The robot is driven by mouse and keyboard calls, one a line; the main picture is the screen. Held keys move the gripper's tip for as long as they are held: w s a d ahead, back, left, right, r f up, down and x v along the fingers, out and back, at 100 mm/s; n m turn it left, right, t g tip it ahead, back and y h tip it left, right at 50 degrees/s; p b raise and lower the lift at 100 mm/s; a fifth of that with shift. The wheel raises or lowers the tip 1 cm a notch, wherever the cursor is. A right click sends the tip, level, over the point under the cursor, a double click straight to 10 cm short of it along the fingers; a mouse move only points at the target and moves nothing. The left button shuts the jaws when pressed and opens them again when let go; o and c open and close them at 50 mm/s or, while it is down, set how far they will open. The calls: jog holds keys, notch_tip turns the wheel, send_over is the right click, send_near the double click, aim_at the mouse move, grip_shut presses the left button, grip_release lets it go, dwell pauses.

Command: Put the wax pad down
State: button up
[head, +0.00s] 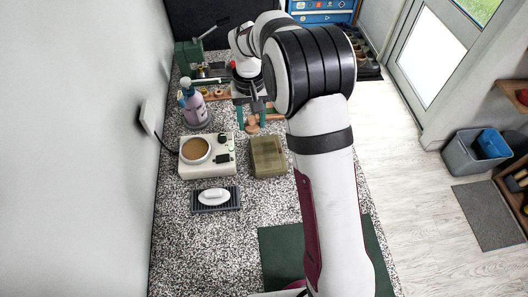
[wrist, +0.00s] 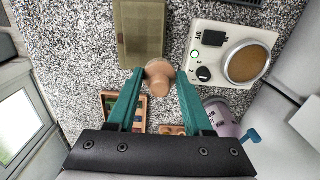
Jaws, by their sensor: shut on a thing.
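My gripper (head: 252,113) is above the speckled counter, just behind the olive box; it also shows in the wrist view (wrist: 160,78). Its teal fingers are shut on a tan, knob-shaped piece, which I take to be the wax pad (wrist: 159,73). The wax pad also shows low between the fingers in the head view (head: 252,125). Its rounded knob points toward the wrist camera, and its wider part lies beyond. I cannot tell whether its underside touches the counter.
The olive box (head: 268,157) and a cream device with a round brown disc (head: 207,168) stand in front. A purple spray bottle (head: 195,107) is at left. A white piece lies on a dark tray (head: 229,206). A green mat (head: 278,249) is nearer. Bare counter shows at front left.

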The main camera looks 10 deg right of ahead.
jog(key=s+d+m, duration=0.3)
jog(key=s+d, duration=0.4)
jog(key=s, duration=0.3)
jog(key=s+d+m, duration=0.2)
jog(key=s+d, duration=0.5)
jog(key=s, duration=0.4)
jog(key=w+a+f, duration=0.1)
jog(key=a+f, duration=0.1)
jog(key=a, duration=0.1)
jog(key=w+a+f, duration=0.1)
jog(key=a+f, duration=0.1)
jog(key=a, duration=0.1)
jog(key=w+a+f, duration=0.2)
jog(key=a+f, duration=0.1)
jog(key=a, duration=0.1)
jog(key=shift+w, duration=0.1)
jog(key=f, duration=0.4)
jog(key=shift+a+f, duration=0.1)
jog(key=shift+a, duration=0.1)
jog(key=shift+f, duration=0.15)
jog(key=o, duration=1.2)
